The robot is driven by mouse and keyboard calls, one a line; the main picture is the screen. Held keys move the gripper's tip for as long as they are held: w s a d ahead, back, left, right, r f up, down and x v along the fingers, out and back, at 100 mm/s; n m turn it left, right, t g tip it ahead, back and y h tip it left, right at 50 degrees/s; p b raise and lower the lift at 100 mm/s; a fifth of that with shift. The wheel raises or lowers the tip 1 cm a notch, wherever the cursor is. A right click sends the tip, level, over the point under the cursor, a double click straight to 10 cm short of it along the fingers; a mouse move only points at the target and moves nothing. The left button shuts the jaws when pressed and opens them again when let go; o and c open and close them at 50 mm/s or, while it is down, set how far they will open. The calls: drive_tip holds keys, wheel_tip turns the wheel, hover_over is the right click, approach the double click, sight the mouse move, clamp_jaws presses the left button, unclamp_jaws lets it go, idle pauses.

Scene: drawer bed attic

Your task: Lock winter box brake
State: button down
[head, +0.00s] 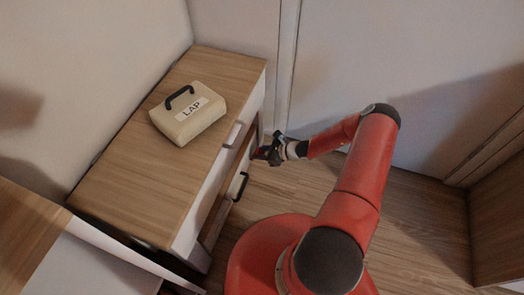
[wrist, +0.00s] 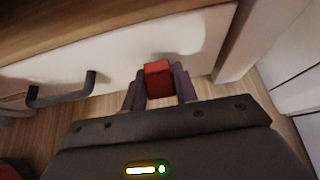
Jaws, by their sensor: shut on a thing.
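A small red block (wrist: 158,80), which may be the brake, sits between my fingertips in the wrist view. My gripper (head: 264,153) is shut on it, at the right end of the low drawer unit in the head view. The block lies close against a white drawer front (wrist: 120,55); whether it is fixed to it is hard to tell. My fingers hide its sides. No label reading winter shows on any front.
A cream box (head: 188,112) labelled LAP, with a dark handle, stands on the wooden top (head: 125,185). A lower drawer with a dark handle (head: 238,186) stands out from the unit; an upper one has a pale handle (head: 233,134). Floor at right is clear.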

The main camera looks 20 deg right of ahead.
drive_tip(key=shift+w+a+r+g+h+p, duration=0.2)
drive_tip(key=shift+a+g+h+p, duration=0.15)
drive_tip(key=shift+h, duration=0.2)
drive_tip(key=shift+w+a+r+g+h+p, duration=0.2)
drive_tip(key=shift+g+h+p, duration=0.15)
drive_tip(key=shift+h+p, duration=0.15)
drive_tip(key=c, duration=1.1)
unclamp_jaws()
drive_tip(key=v, duration=0.7)
drive_tip(key=shift+s+d+r, duration=0.15)
drive_tip(key=shift+r, duration=0.15)
drive_tip(key=shift+d, duration=0.1)
